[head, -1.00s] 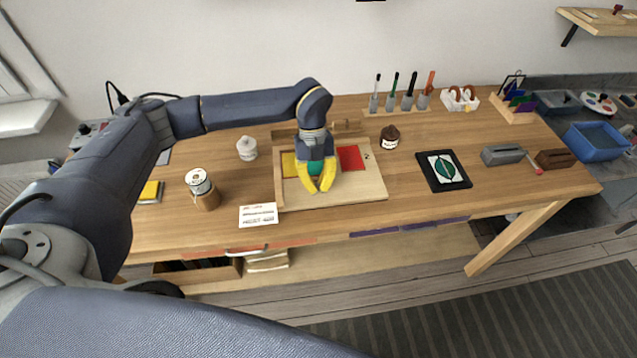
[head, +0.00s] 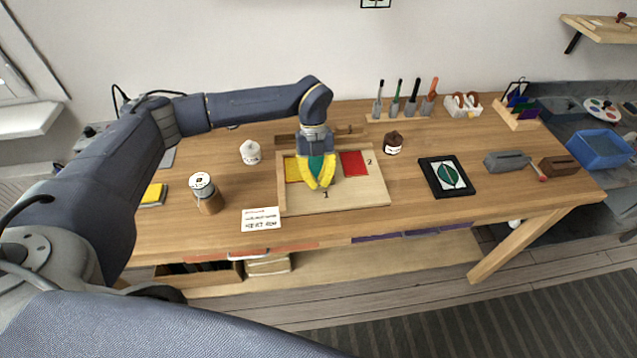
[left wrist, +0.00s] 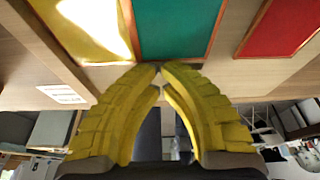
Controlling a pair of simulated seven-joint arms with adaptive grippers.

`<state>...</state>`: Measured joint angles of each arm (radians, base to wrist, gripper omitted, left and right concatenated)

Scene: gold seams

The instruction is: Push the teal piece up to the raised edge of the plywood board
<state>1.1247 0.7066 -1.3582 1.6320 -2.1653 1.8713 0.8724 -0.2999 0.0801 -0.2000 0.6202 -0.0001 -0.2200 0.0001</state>
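The plywood board (head: 360,198) lies on the table, with a raised edge (head: 282,186) along its left side and another along its back. The teal piece (head: 316,164) is flat between a yellow piece (head: 292,169) and a red piece (head: 354,163); my fingers partly cover it in the head view. In the left wrist view the teal piece (left wrist: 178,28) lies just beyond my fingertips. My left gripper (head: 322,187) points down over the board, its yellow fingertips (left wrist: 160,68) nearly together with nothing between them. They are at the teal piece's near edge; contact is unclear. My right gripper is out of view.
A dark brown jar (head: 393,145) stands right of the board and a white jar (head: 250,152) left. A can (head: 206,194) and a printed card (head: 261,219) lie to the left. A black-framed picture (head: 447,176) lies to the right.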

